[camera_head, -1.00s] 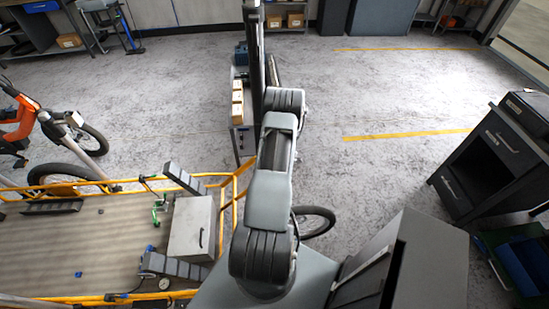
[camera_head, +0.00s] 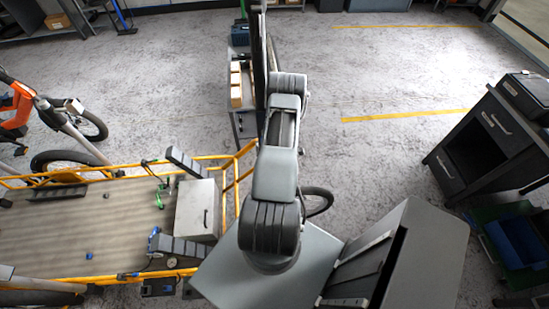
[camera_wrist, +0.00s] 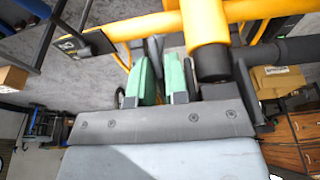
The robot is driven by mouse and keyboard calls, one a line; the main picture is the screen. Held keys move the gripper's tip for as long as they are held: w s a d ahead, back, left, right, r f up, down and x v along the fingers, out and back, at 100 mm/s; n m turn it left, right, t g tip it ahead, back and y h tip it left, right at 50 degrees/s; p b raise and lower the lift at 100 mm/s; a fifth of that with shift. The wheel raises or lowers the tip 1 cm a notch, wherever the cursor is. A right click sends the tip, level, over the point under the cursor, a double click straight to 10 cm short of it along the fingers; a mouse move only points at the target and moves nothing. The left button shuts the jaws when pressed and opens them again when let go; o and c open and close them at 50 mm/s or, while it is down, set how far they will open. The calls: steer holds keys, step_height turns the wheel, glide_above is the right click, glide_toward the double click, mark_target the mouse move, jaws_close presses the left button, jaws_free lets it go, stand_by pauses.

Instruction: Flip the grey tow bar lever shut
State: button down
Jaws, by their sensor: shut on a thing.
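In the wrist view my gripper (camera_wrist: 161,78) has two green-padded fingers close together. A narrow grey piece, which looks like the grey tow bar lever (camera_wrist: 156,48), shows between the fingertips; most of it is hidden by the fingers. The gripper is shut on it. A yellow frame tube with a black sleeve (camera_wrist: 208,62) stands just right of the fingers, very near them. In the head view my arm hides the gripper and the lever. The yellow-railed cargo bed (camera_head: 75,235) lies left of my arm.
A grey box (camera_head: 190,200) and grey slotted blocks sit on the bed. A cart with cardboard boxes (camera_head: 236,90) stands ahead. A dark cabinet (camera_head: 480,150) stands at right. A wheel (camera_head: 317,201) shows beside my arm. Open floor lies ahead at right.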

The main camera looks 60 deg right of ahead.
steer(key=shift+s+a, duration=0.1)
steer(key=c, duration=1.1)
jaws_free()
steer(key=shift+c, duration=0.2)
steer(key=b+v, duration=0.1)
steer(key=v, duration=1.2)
steer(key=shift+r, duration=0.35)
